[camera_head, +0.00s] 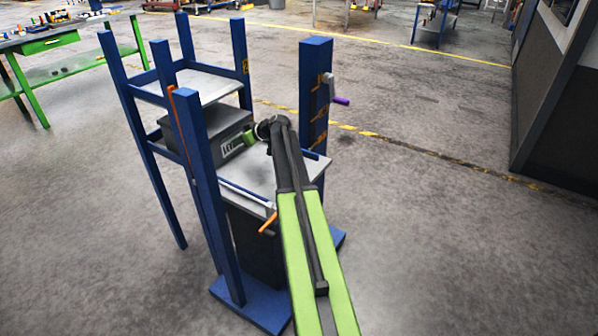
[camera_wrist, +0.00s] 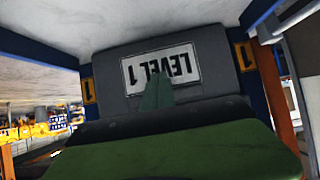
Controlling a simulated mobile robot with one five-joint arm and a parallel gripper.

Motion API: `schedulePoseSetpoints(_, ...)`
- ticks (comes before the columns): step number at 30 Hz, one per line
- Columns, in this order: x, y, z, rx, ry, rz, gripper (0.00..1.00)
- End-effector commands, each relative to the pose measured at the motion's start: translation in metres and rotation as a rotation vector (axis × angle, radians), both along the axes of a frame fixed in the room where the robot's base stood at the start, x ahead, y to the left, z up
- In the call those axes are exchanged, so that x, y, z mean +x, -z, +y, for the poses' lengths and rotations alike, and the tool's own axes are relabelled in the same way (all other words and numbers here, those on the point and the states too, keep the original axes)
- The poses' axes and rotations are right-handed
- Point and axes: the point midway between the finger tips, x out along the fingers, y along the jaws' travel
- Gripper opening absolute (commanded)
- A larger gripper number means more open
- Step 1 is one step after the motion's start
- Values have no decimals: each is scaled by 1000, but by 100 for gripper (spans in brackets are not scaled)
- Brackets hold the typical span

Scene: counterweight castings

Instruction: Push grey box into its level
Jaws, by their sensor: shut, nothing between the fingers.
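The grey box (camera_head: 207,130) sits in the blue rack (camera_head: 215,160), below a pale upper shelf (camera_head: 200,86). Its white label (camera_wrist: 160,68) reads LEVEL 1, upside down in the wrist view, where the grey box (camera_wrist: 216,55) lies between blue posts with yellow plates marked 1. My gripper (camera_head: 249,137) is at the box's front face, over the label area. In the wrist view my gripper's green fingers (camera_wrist: 158,82) are together and point at the label. I cannot tell whether they touch it. The back of the box is hidden.
A pale platform (camera_head: 258,178) lies in front of the box, under my arm. A blue post (camera_head: 315,95) with a purple-handled crank (camera_head: 340,100) stands to its right. An orange handle (camera_head: 268,222) juts out at the front. The floor to the right is clear.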

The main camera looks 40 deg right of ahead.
Motion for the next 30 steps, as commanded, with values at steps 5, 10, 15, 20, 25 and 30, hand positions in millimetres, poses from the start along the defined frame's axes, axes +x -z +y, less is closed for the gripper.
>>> schedulePoseSetpoints(5,3,0,1,0,-1,0,0)
schedulePoseSetpoints(10,14,0,4,-1,-2,0,0)
schedulePoseSetpoints(15,26,0,7,-1,-2,0,0)
schedulePoseSetpoints(20,37,0,9,0,-1,0,0)
schedulePoseSetpoints(25,47,0,12,0,-2,0,0)
schedulePoseSetpoints(30,49,0,13,0,-1,0,0)
